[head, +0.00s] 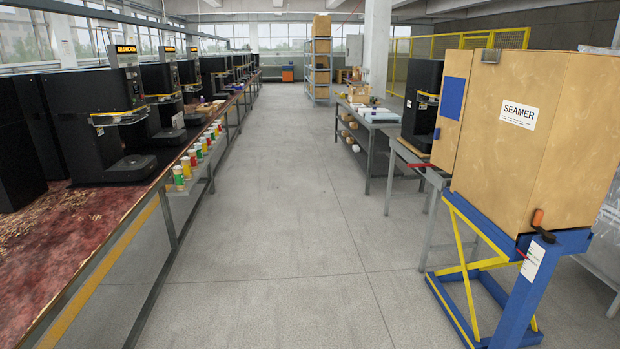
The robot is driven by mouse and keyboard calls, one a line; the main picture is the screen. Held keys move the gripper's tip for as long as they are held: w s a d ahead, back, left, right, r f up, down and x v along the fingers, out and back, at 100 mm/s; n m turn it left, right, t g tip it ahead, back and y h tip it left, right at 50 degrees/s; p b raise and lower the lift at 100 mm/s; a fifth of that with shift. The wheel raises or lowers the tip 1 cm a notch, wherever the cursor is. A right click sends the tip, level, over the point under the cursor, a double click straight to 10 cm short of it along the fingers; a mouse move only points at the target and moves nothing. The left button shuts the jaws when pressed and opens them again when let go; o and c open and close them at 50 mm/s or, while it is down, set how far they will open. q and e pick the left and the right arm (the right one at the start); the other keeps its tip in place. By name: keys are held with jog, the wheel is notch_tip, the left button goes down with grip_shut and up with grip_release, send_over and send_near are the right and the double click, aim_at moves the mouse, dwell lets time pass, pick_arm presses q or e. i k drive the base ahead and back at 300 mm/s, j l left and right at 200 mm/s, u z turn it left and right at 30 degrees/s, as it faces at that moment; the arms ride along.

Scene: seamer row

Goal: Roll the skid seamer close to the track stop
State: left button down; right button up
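A large tan box labelled SEAMER (500,140) sits on a blue and yellow stand (545,290) at the right front. An orange-topped handle (538,217) and a white tag show at the stand's near corner. Which machine is the skid seamer is not clear from this view. Black machines (95,115) stand in a row along the left bench, and another (422,105) is on a table behind the tan box. I cannot make out a track stop. Neither of my grippers is in view.
The left bench (150,215) runs far back, with several coloured cans (185,165) on its side ledge. A grey table (372,122) stands right of the aisle, before a pillar (377,50). A shelf rack (319,65) is at the back. The middle floor (275,210) is clear.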

aim_at(424, 80)
jog(key=i, duration=2.8)
jog(key=i+z, duration=0.1)
jog(key=i, duration=0.45)
jog(key=i+z, duration=0.1)
jog(key=i, duration=0.45)
jog(key=i+j+z, duration=0.15)
jog(key=i, duration=0.4)
jog(key=i+z, duration=0.1)
jog(key=i, duration=0.4)
jog(key=i+j+z, duration=0.1)
jog(key=i+j, duration=0.15)
jog(key=i, duration=0.3)
jog(key=i+z, duration=0.45)
jog(key=i+j+z, duration=0.2)
jog(key=i+z, duration=0.25)
jog(key=i+j+z, duration=0.35)
jog(key=i+z, duration=0.15)
jog(key=i+j+z, duration=0.45)
jog(key=k+j, duration=0.05)
jog(key=k, duration=0.05)
